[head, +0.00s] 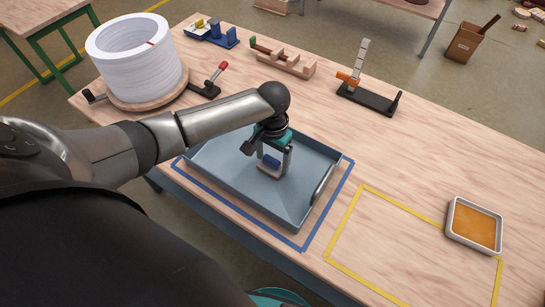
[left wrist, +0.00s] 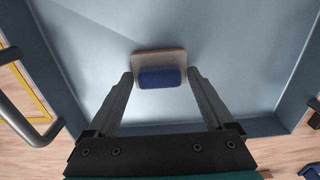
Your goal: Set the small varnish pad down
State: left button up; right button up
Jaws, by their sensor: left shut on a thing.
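The small varnish pad (head: 270,162) has a blue grip on a pale tan base. My left gripper (head: 273,167) points down over the tray and is shut on the pad. In the left wrist view the pad (left wrist: 160,78) sits between the two fingertips (left wrist: 160,74), its base facing the tray floor. The pad is within the walls of a blue-grey tray (head: 215,186), over its floor. I cannot tell whether its base touches the floor. My right gripper's fingers do not show.
The tray stands inside a blue taped outline (head: 328,206), with a metal handle (head: 323,183) at its right. A yellow taped outline (head: 395,204) lies to the right, with a small dish of amber liquid (head: 474,224) over its edge. A white ring stack (head: 137,58) stands left.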

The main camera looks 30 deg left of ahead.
aim_at(273, 158)
pick_arm(q)
jog(key=shift+f, duration=0.1)
jog(key=o, duration=0.9)
notch_tip(273, 158, up, 12)
jog(key=p, duration=0.3)
